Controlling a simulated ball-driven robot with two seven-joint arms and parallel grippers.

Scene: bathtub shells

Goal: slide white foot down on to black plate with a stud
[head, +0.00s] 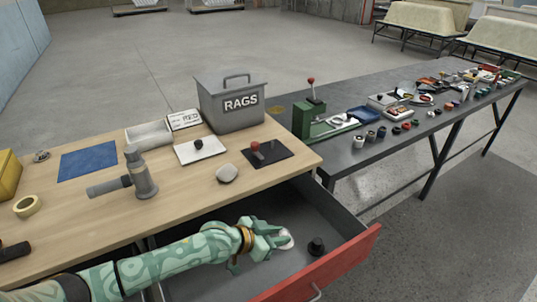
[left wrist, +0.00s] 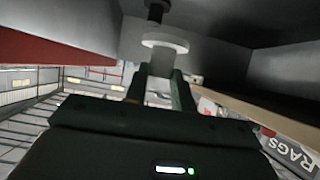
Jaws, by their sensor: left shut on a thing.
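My left gripper (head: 277,239) reaches into the open drawer and is shut on the white foot (head: 287,240). In the left wrist view, the white foot (left wrist: 165,42) shows as a round pale disc just past the fingertips of my left gripper (left wrist: 162,72). A small black piece with an upright stud (head: 316,246) stands on the drawer floor, to the right of the foot. Dark parts of it (left wrist: 155,10) show beyond the disc in the left wrist view. The foot looks apart from it in the head view. My right gripper is not in view.
The drawer has a red front (head: 325,265) and grey walls. On the wooden bench above stand a white plate with a black knob (head: 188,153), a black plate with a red knob (head: 277,158), a grey rags bin (head: 220,115) and a grey stone-like lump (head: 227,173).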

